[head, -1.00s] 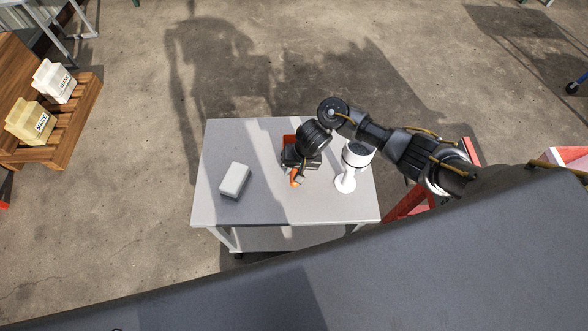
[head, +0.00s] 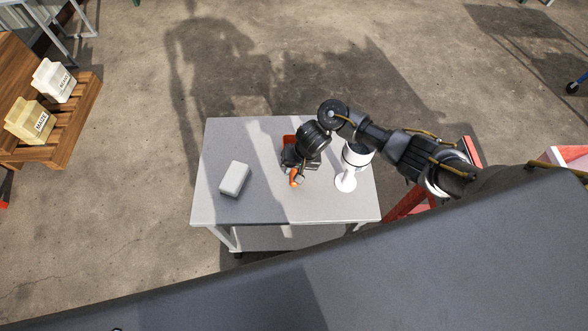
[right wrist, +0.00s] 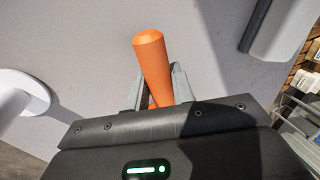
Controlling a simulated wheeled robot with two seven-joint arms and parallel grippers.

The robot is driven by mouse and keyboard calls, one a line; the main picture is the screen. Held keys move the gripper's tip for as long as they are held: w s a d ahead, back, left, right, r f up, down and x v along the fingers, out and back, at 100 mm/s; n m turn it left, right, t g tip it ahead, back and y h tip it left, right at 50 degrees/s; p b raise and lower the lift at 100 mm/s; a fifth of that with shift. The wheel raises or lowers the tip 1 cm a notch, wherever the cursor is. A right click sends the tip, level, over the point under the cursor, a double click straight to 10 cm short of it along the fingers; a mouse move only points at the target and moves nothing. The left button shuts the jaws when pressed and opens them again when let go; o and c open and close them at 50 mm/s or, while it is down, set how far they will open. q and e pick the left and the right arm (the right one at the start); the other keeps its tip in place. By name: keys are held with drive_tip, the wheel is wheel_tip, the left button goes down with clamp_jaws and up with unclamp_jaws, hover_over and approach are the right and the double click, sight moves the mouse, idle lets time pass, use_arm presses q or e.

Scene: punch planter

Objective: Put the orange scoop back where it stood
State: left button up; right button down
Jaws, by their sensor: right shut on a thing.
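The orange scoop (head: 296,181) shows by its handle below my right gripper (head: 298,172), over the middle of the grey table (head: 215,207). In the right wrist view the orange handle (right wrist: 151,58) runs between the two fingers of my right gripper (right wrist: 152,90), which is shut on it. An orange-red piece (head: 287,139) shows behind the gripper; I cannot tell if it belongs to the scoop. The scoop's far end is hidden by my gripper and wrist. I cannot tell whether the scoop touches the table. My left gripper is not in view.
A light grey block (head: 235,179) lies on the table's left part. A white stand (head: 346,182) with a round foot is close to the right of my gripper, partly under my arm. A wooden pallet (head: 76,123) with cartons is at the far left. The table's front left is clear.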

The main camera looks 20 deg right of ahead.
drive_tip(key=shift+s+f, duration=0.25)
drive_tip(key=shift+f, duration=0.2)
drive_tip(key=shift+s+f, duration=0.15)
drive_tip(key=shift+f, duration=0.05)
drive_tip(key=c, duration=1.1)
unclamp_jaws()
drive_tip(key=shift+f, duration=0.1)
drive_tip(key=p+v, duration=0.9)
drive_tip(key=p, duration=0.1)
drive_tip(key=shift+w+a+p, duration=0.2)
drive_tip(key=shift+w+p, duration=0.1)
drive_tip(key=shift+w, duration=0.15)
